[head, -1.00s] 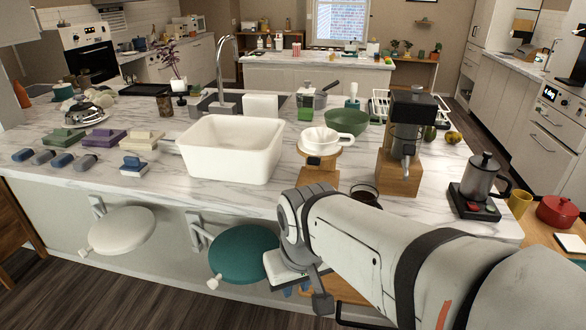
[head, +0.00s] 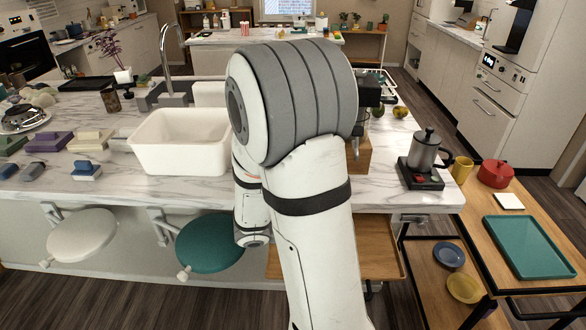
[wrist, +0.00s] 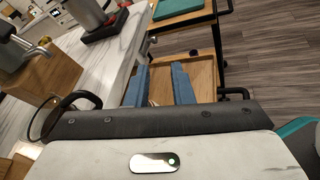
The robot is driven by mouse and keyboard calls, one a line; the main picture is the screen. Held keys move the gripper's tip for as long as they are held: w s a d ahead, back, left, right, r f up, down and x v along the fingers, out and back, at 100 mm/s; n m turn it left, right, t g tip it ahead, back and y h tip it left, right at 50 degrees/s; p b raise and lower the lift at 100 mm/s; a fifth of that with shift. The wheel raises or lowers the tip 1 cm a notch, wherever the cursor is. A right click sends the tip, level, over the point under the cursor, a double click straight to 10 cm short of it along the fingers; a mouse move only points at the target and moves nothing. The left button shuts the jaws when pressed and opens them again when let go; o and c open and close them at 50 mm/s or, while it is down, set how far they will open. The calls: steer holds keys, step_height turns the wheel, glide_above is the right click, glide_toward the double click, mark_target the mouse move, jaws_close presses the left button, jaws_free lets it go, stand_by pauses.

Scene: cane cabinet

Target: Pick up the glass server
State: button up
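In the head view my arm hides the server's place on the counter. My gripper (wrist: 160,72) has two blue fingers spread apart with nothing between them. They point past the counter edge, over a wooden cart shelf, to the right of the rim. In the head view the fingers are hidden behind my arm.
The marble counter (head: 385,190) holds a white basin (head: 180,140) and a grey pot on a dark base (head: 424,155). A wooden block stand (wrist: 30,75) is close beyond the rim. Two stools stand below the counter. A cart with a teal tray (head: 528,247) is at right.

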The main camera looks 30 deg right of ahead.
steer(key=w+d+f+n+t+h+p, duration=0.1)
steer(key=w+f+n+t+h+p, duration=0.15)
steer(key=w+n+t, duration=0.55)
steer(key=w+d+n+p, duration=0.1)
steer(key=w+d, duration=0.2)
steer(key=d, duration=0.4)
steer(key=shift+d+f+h, duration=0.15)
steer(key=shift+d+h, duration=0.2)
steer(key=shift+d, duration=0.05)
steer(key=shift+w, duration=0.1)
jaws_close()
